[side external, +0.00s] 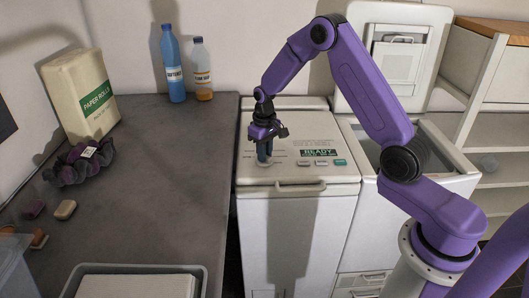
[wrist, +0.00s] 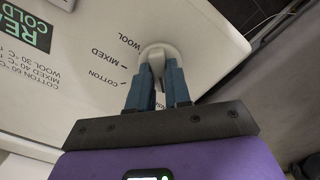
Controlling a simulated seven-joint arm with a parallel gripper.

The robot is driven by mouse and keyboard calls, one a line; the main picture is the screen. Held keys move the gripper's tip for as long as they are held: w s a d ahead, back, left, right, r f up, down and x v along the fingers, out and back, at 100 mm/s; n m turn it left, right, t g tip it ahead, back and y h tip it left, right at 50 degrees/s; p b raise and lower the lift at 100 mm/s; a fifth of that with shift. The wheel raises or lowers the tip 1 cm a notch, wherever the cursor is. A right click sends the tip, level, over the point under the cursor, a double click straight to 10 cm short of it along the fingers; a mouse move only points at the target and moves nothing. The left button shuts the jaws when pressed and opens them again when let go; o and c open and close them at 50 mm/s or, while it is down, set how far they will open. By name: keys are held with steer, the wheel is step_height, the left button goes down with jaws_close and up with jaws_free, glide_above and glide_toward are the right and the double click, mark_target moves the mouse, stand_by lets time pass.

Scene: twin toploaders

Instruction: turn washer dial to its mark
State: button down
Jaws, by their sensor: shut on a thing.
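The washer (side external: 297,215) is the white toploader with its lid shut, left of the other machine. Its dial (wrist: 153,53) is a round white knob with a raised grip bar, near the panel's edge in the wrist view. The marks COTTON, MIXED and WOOL (wrist: 108,58) are printed beside the dial. My gripper (wrist: 158,85) has its blue fingers shut on the dial's grip bar, pointing down at it. In the side view my gripper (side external: 265,158) stands over the panel's left part and mostly hides the dial. Which mark the dial points to I cannot tell.
A READY display (side external: 318,152) and several buttons (side external: 322,162) lie right of the dial. The second toploader (side external: 425,165) stands open with its lid raised. The dark counter (side external: 160,190) at left holds bottles (side external: 173,75), a paper-roll pack (side external: 80,95) and a tray (side external: 205,280).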

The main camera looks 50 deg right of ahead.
stand_by(0.3)
steer(key=c, duration=1.1)
jaws_free()
steer(key=shift+o, duration=0.2)
step_height(320, 180, up, 17)
steer(key=shift+r, duration=0.2)
steer(key=s+a+n, duration=0.6)
steer(key=s+a, duration=0.6)
steer(key=s, duration=0.3)
steer(key=s+d+f+n, duration=0.1)
steer(key=s+n, duration=0.2)
steer(key=s, duration=0.8)
steer(key=s+d+f+n, duration=0.1)
steer(key=s+n, duration=0.2)
steer(key=s, duration=0.8)
steer(key=shift+f+n, duration=0.3)
steer(key=shift+f, duration=0.1)
